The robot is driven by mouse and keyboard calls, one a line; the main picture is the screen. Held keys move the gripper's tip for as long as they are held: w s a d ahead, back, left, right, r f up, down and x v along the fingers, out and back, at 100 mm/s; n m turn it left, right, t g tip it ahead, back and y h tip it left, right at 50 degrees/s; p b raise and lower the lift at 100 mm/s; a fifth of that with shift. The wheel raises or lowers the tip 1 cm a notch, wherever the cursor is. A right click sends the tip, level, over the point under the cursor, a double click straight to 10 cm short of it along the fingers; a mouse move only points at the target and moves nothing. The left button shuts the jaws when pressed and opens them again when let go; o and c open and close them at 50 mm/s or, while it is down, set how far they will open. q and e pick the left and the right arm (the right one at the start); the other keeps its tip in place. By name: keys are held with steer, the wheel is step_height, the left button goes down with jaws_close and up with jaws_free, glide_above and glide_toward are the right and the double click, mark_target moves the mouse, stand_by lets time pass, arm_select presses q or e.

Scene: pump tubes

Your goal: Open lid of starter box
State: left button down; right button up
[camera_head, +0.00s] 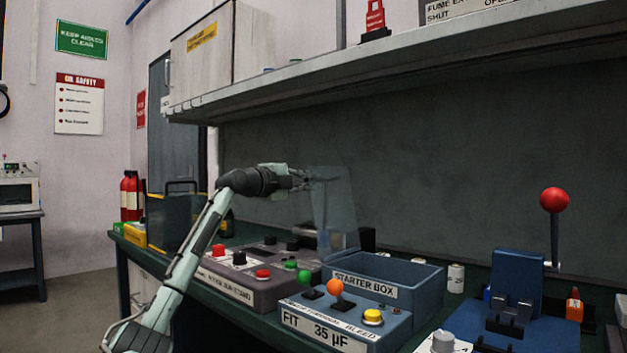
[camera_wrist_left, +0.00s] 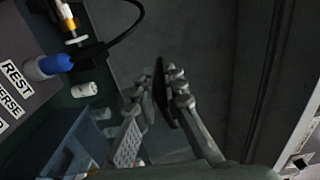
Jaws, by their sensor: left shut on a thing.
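The starter box (camera_head: 388,278) is a blue open-topped bin with a "STARTER BOX" label on its front, on the bench in the head view. Its see-through bluish lid (camera_head: 334,205) stands nearly upright at the box's left side, so the box's top is uncovered. My left gripper (camera_head: 303,179) is at the upper left edge of the lid and shut on it. In the left wrist view, a thin dark piece (camera_wrist_left: 162,92) shows between the fingers. My right gripper is not in view.
A blue control box (camera_head: 345,318) with orange and green knobs stands in front of the starter box. A grey panel (camera_head: 250,275) with buttons is to the left. A blue device with a red-ball lever (camera_head: 554,200) stands at right. A shelf (camera_head: 400,72) hangs above.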

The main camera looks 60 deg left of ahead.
arm_select(q)
steer(key=c, duration=1.6)
jaws_free()
steer(key=v, duration=1.2)
